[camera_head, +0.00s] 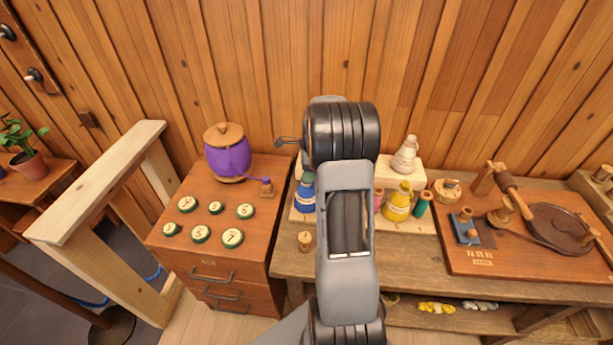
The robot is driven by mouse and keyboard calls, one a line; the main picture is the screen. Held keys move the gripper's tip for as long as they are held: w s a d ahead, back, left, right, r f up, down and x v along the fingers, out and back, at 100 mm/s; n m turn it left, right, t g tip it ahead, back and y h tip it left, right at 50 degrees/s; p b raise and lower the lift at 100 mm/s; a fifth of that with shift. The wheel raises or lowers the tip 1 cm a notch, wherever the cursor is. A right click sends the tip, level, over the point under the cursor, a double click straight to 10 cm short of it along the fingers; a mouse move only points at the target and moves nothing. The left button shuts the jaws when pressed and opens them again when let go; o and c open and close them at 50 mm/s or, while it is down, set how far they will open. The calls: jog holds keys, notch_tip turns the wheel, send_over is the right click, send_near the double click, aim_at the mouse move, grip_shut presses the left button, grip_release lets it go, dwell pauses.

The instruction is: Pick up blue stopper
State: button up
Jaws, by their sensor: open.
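A blue, rounded, stopper-like piece (305,196) with a paler band stands on a light board on the workbench, left of my arm. My arm hides its right side. A small dark part at the far end of my arm, my gripper (287,141), sticks out to the left near the wall. It is open, with nothing seen in it, and the rest of it is hidden behind my arm. It appears above the blue piece in the picture and apart from it.
A yellow piece (398,203), a green one (423,203) and a cream one (406,155) stand right of my arm. A purple pot (228,154) and several numbered discs sit on the left cabinet (262,222). A wooden board (530,262) with tools lies right.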

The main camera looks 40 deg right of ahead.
jog(key=shift+w+a+f, duration=0.1)
jog(key=shift+a+f, duration=0.05)
jog(key=shift+f, duration=0.9)
jog(key=c, duration=1)
jog(key=shift+r, duration=0.1)
